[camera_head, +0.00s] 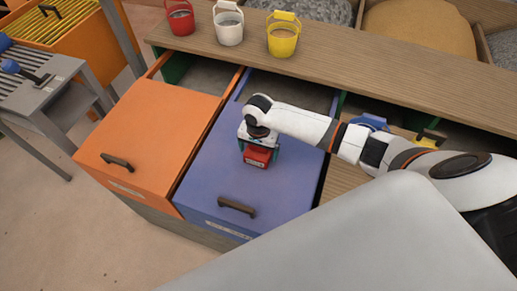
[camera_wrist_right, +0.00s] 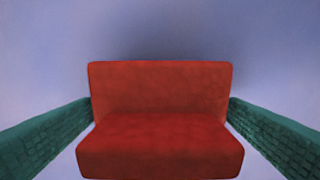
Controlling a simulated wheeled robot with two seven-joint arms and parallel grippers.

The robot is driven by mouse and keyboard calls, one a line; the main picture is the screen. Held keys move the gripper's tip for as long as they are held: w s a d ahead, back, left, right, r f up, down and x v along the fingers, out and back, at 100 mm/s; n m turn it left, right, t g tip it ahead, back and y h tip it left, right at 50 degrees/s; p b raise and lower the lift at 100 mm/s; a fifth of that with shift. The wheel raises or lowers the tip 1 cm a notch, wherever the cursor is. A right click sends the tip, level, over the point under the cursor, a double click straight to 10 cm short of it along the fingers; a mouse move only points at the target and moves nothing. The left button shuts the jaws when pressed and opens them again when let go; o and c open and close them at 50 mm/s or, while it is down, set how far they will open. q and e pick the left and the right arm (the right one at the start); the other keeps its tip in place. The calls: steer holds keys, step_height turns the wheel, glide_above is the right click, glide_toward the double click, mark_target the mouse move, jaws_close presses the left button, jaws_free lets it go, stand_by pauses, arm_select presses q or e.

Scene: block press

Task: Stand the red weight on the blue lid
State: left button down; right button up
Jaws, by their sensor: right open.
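The red weight (camera_head: 257,157) is a small block standing on the blue lid (camera_head: 225,180) of the middle compartment. It fills the middle of the right wrist view (camera_wrist_right: 160,125), with blue surface around it. My right gripper (camera_head: 259,148) is over the weight from above. Its two green fingers stand on either side of the weight, with a gap showing at each side, so it is open around the weight. The weight's base appears to be on the lid, though the contact edge is small in the head view. My left gripper does not show.
An orange lid (camera_head: 150,138) with a dark handle lies left of the blue one. Red (camera_head: 180,20), white (camera_head: 229,25) and yellow (camera_head: 283,38) buckets stand on the wooden shelf behind. A grey slatted table (camera_head: 40,85) stands at the left.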

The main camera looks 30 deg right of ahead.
step_height(320, 180, up, 12)
steer(key=shift+r, duration=0.15)
stand_by(0.3)
steer(key=shift+s, duration=0.1)
stand_by(0.4)
